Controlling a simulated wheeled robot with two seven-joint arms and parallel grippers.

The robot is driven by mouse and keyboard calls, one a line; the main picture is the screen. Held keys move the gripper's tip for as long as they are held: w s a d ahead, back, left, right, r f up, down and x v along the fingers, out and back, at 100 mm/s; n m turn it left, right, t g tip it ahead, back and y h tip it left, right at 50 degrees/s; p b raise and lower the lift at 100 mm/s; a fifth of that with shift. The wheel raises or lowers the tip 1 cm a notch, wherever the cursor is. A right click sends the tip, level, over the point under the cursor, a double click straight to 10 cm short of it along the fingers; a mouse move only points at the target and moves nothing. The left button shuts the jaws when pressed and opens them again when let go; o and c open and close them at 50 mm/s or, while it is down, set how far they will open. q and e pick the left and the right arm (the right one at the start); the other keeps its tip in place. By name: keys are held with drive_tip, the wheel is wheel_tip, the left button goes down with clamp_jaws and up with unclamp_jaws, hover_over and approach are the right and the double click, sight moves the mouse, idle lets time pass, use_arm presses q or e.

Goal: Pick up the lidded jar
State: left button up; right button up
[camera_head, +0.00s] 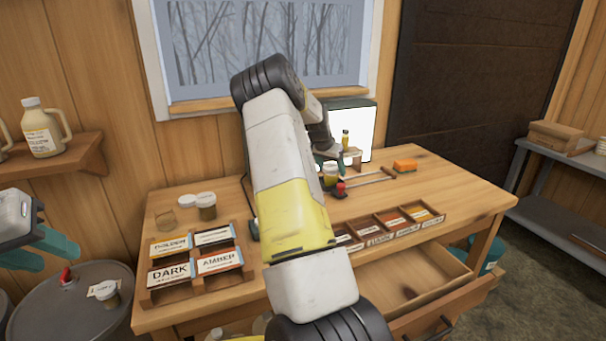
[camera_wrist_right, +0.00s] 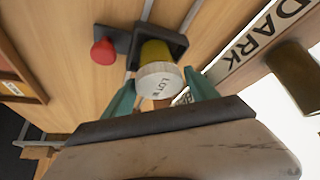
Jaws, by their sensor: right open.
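A lidded jar with amber contents and a white lid with lettering (camera_wrist_right: 160,82) sits in a dark square holder (camera_wrist_right: 178,40) on the bench in the right wrist view. In the head view the jar (camera_head: 330,178) is small and partly hidden by my right gripper (camera_head: 322,160). My right gripper's teal fingers (camera_wrist_right: 160,95) are apart, one on each side of the jar's lid; I cannot tell whether they touch it. My left gripper (camera_head: 38,248) is at the far left, away from the bench, its fingers apart and empty.
A red knob (camera_wrist_right: 103,51) is beside the holder. Label trays (camera_head: 195,280) and small jars (camera_head: 206,207) stand on the left of the bench. A drawer (camera_head: 410,285) is open at the front. A bright panel (camera_head: 365,125) stands behind.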

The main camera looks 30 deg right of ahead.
drive_tip(key=shift+c, duration=0.5)
drive_tip(key=c, duration=1.2)
drive_tip(key=shift+r, duration=0.1)
drive_tip(key=shift+c, duration=0.2)
